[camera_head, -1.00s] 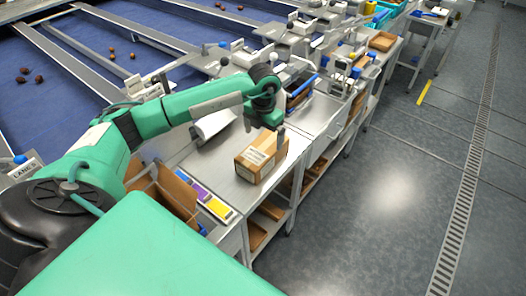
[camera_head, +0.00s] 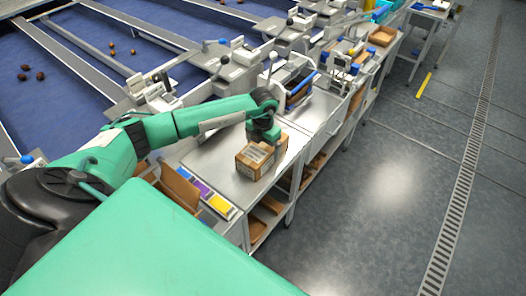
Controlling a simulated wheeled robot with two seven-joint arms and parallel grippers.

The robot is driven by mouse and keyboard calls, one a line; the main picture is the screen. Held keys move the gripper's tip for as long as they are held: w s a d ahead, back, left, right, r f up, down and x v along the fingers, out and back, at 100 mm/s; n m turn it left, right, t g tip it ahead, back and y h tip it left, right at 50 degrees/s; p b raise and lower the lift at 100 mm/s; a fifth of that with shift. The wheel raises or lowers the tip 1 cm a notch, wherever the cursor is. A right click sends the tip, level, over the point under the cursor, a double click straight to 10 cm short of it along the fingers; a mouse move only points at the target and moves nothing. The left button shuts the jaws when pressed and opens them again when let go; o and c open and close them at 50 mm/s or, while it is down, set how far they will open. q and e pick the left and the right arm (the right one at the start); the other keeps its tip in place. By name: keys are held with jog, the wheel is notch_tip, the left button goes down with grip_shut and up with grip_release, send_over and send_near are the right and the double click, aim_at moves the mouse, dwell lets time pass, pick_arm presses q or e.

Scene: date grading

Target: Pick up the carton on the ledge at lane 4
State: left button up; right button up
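A brown cardboard carton (camera_head: 250,164) with a pale label on top lies on the grey metal ledge (camera_head: 221,151) in the head view. My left gripper (camera_head: 268,144) points down right at the carton's top and hides part of it. A grey finger shows against the carton's top, but the other finger is hidden. I cannot tell whether the fingers grip the carton. The carton rests on the ledge near its front edge. My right gripper is not in view.
Purple and yellow blocks (camera_head: 219,204) and an open brown box (camera_head: 180,188) stand left of the carton. Bins and blue-handled equipment (camera_head: 299,85) lie beyond it. Blue lanes with dates (camera_head: 40,76) run behind.

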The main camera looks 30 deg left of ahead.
pick_arm(q)
jog(key=c, duration=1.1)
jog(key=shift+w+a+r, duration=0.1)
jog(key=shift+r, duration=0.1)
